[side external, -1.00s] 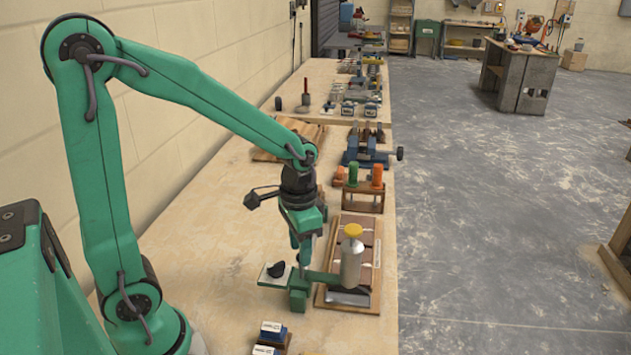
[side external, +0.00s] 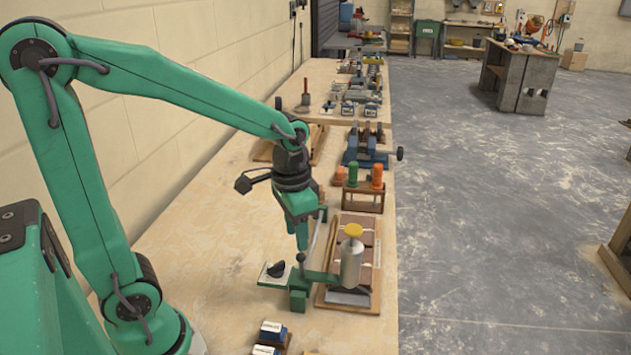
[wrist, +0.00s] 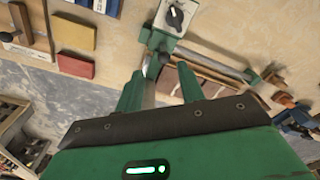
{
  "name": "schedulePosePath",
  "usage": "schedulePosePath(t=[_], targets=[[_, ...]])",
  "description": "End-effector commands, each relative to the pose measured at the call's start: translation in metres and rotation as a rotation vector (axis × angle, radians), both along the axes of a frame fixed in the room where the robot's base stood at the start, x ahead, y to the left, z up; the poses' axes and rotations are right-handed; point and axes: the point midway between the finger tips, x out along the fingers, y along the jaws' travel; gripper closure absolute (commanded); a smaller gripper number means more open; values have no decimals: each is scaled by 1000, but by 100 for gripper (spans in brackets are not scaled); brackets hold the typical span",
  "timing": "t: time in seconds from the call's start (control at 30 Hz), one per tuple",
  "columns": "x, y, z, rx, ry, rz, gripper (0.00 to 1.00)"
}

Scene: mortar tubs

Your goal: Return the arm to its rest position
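My gripper (side external: 302,244) hangs just above the green stand (side external: 299,290) on the bench, close to a thin grey lever (side external: 312,243). In the wrist view its two green fingers (wrist: 158,84) stand apart, and a grey rod shows in the gap between them. I see no grip on the rod; whether a finger touches it cannot be told. The stand has a white plate with a black knob (side external: 276,269), also seen in the wrist view (wrist: 176,17). Beside the stand is a silver canister with a yellow top (side external: 352,262).
The canister is over a wooden tray (side external: 330,297) with brown blocks. A rack with orange and green pieces (side external: 362,200) and a blue vise (side external: 366,150) stand beyond. Small blue-and-white boxes (side external: 271,331) lie at the near edge. The bench left of the stand is clear.

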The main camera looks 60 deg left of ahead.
Motion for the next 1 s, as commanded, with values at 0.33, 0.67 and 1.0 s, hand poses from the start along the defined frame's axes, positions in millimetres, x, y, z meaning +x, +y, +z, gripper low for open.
schedulePosePath(t=[0.33,0.67,1.0], targets=[[-27,0,40,-8,-169,65,62],[-58,-1,69,-28,-336,131,62],[-78,-1,80,-47,-439,171,62]])
